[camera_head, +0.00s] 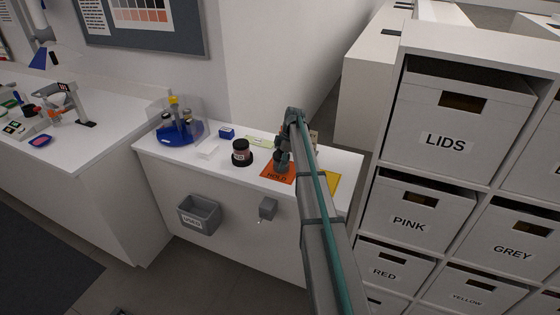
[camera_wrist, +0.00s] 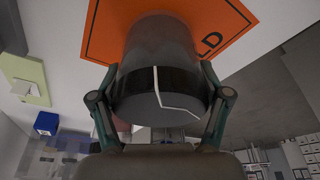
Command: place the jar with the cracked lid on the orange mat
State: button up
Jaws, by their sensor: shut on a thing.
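My gripper (camera_head: 283,150) is shut on a grey jar with a black lid (camera_wrist: 155,92). A pale, bent crack line runs across the lid in the wrist view. The fingers (camera_wrist: 160,108) grip the jar from both sides near its lid. The jar's base is over the orange mat (camera_wrist: 225,15), marked HOLD in the head view (camera_head: 270,175). I cannot tell for certain whether the base touches the mat. In the head view the gripper and arm hide much of the jar.
A dark-lidded jar with a pinkish body (camera_head: 241,153) stands left of the orange mat. A yellow mat (camera_head: 331,182) lies to the right, partly behind my arm.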

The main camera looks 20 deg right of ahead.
jog(key=shift+f, duration=0.15)
jog(key=o, duration=1.2)
jog(key=shift+o, duration=0.2)
jog(key=b+v, duration=0.4)
jog(key=v, duration=0.8)
